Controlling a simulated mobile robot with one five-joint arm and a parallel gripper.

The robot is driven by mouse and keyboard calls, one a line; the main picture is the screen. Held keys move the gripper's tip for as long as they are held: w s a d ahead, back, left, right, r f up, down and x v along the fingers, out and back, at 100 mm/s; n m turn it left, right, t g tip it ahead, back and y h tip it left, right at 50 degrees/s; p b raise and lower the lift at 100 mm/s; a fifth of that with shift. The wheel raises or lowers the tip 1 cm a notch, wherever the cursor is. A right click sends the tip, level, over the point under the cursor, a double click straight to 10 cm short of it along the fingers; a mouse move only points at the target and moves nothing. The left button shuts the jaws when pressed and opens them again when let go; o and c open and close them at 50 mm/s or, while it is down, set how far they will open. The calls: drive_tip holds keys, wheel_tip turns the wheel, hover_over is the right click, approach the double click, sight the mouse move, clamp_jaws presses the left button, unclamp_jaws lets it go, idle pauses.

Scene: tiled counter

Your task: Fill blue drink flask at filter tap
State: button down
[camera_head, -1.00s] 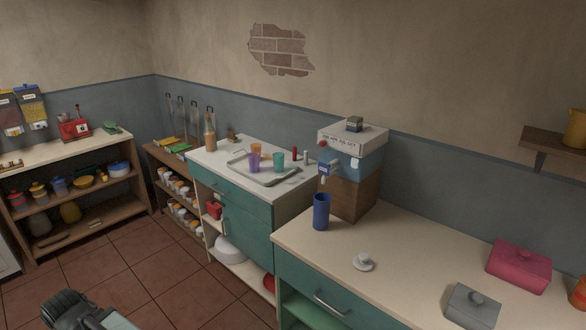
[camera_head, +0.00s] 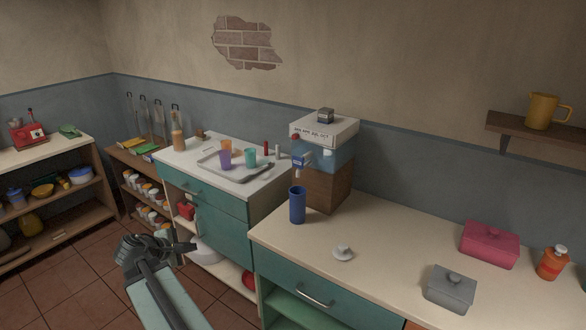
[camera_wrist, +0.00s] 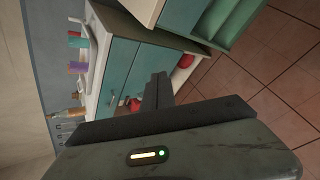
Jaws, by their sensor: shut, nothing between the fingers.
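The blue drink flask (camera_head: 297,205) stands upright on the cream counter, in front of the filter dispenser. The filter tap (camera_head: 300,160) sticks out from the dispenser's front, above the flask; I cannot tell if it is exactly over the mouth. The dispenser (camera_head: 325,135) has a white top and a blue tank on a wooden block. A small white lid-like piece with a knob (camera_head: 343,253) lies on the counter to the right of the flask. My gripper (camera_head: 192,246) is shut and empty, left of the counter and apart from the flask. The gripper (camera_wrist: 161,90) also shows in the wrist view.
A grey lidded box (camera_head: 449,291), a pink lidded box (camera_head: 489,246) and an orange bottle (camera_head: 552,263) stand on the counter's right. A tray (camera_head: 208,166) with coloured cups sits on the left counter. Bare counter lies between the white piece and the boxes.

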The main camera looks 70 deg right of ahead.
sight(298, 162)
drive_tip(key=s+d+r+n+g+h, duration=0.2)
drive_tip(key=s+d+r+n+h, duration=0.1)
drive_tip(key=s+d+r, duration=0.4)
drive_tip(key=s+d+r+n+g+h, duration=0.2)
drive_tip(key=s+d+r+n+h, duration=0.2)
drive_tip(key=s+d, duration=0.7)
drive_tip(key=d+r+n, duration=0.2)
drive_tip(key=d+r, duration=0.2)
drive_tip(key=shift+s+d, duration=0.15)
drive_tip(key=shift+d, duration=0.25)
drive_tip(key=shift+f, duration=0.1)
drive_tip(key=x, duration=1.4)
drive_tip(key=shift+s+d, duration=0.1)
drive_tip(key=shift+d, duration=0.6)
drive_tip(key=shift+s+d+r, duration=0.15)
drive_tip(key=shift+s+r, duration=0.05)
drive_tip(key=shift+r, duration=0.2)
